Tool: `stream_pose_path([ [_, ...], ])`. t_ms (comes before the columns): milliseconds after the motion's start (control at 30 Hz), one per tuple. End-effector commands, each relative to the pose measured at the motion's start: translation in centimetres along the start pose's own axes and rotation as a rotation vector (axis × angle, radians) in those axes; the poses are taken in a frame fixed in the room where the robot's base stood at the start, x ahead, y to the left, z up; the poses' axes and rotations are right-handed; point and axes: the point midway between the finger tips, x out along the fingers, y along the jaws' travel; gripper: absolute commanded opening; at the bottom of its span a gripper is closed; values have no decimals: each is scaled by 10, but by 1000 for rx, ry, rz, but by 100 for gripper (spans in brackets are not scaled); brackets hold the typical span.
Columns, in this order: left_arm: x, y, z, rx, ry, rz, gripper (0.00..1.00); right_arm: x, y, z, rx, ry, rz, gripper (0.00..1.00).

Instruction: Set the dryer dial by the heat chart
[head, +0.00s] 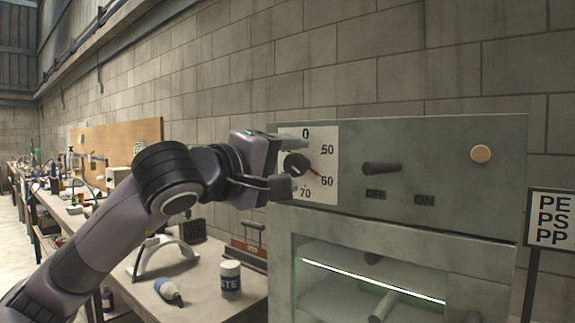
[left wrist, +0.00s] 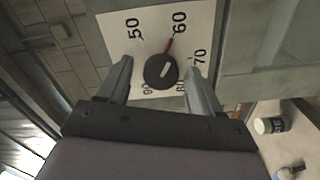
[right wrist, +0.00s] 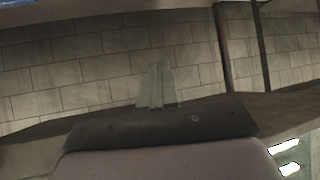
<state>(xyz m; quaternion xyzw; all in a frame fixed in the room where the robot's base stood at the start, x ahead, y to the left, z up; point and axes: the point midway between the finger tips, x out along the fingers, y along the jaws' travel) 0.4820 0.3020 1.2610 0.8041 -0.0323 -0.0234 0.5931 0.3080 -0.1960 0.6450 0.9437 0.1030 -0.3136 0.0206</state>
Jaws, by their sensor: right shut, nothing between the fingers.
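The dryer (head: 450,215) is a grey-green cabinet by the block wall. Its dial (head: 296,166) is a dark round knob on a white scale card (head: 326,150) at the front's upper left. In the left wrist view the dial (left wrist: 161,72) has a short white mark, and a red pointer (left wrist: 169,46) points close to 60. My left gripper (left wrist: 160,66) is open, with one finger on each side of the dial; I cannot tell whether either touches it. My right gripper (right wrist: 156,88) is shut and empty, facing the block wall.
A black lever switch (head: 382,168) sits above OFF and ON labels. A sign (head: 550,220) reading PE, PS, PP stands at the right. The bench (head: 205,270) holds a white jar (head: 230,279) and a bottle (head: 168,291).

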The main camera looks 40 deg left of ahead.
Motion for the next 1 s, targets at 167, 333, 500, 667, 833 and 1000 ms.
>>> stream_pose_path([
  [167, -7, -1, 0, 0, 1, 0, 65, 2, 0, 2, 1, -1, 0, 0],
  [333, -34, -1, 0, 1, 3, 2, 65, 5, -1, 8, 4, -5, -2, 0],
  [500, -59, -1, 0, 1, 2, 1, 65, 7, -3, 9, 7, -4, -8, 0],
  [667, -71, 0, 0, 0, 0, 1, 65, 7, -4, 8, 8, -6, -10, 0],
  [833, -72, 0, 0, -1, -1, 0, 65, 6, -4, 6, 5, -4, -11, 0],
  [1000, -72, 0, 0, 0, 0, 0, 65, 6, -3, 6, 0, -2, -11, 0],
])
